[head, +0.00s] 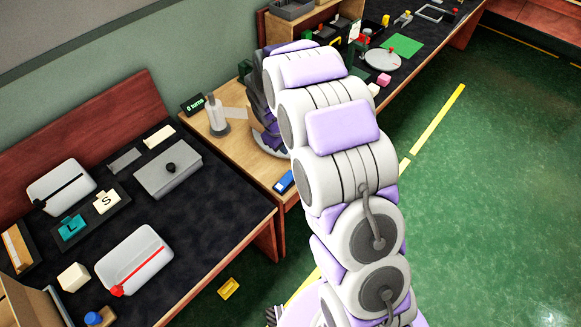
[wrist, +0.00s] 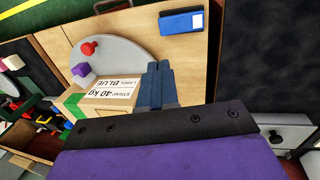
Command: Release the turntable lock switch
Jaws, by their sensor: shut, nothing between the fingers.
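A grey round turntable (wrist: 130,50) lies on the light wooden bench in the wrist view. A red knob-like piece (wrist: 89,48) and a purple block (wrist: 81,70) show at its left side. In the head view its edge (head: 266,149) shows beside my arm, which hides most of it. My gripper (wrist: 158,68) is shut and empty, its blue-grey fingers together over the bench by the turntable's edge. A labelled cardboard box (wrist: 108,97) reading "40 kg" and "BLUE" is just left of the fingers. I cannot tell which part is the lock switch.
A blue box (wrist: 182,22) lies at the bench's front edge, also in the head view (head: 284,181). A white bottle-like dispenser (head: 216,116) stands behind. A second grey disc (head: 383,60) is farther off. The dark bench (head: 205,205) holds several cases. Green floor is open at right.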

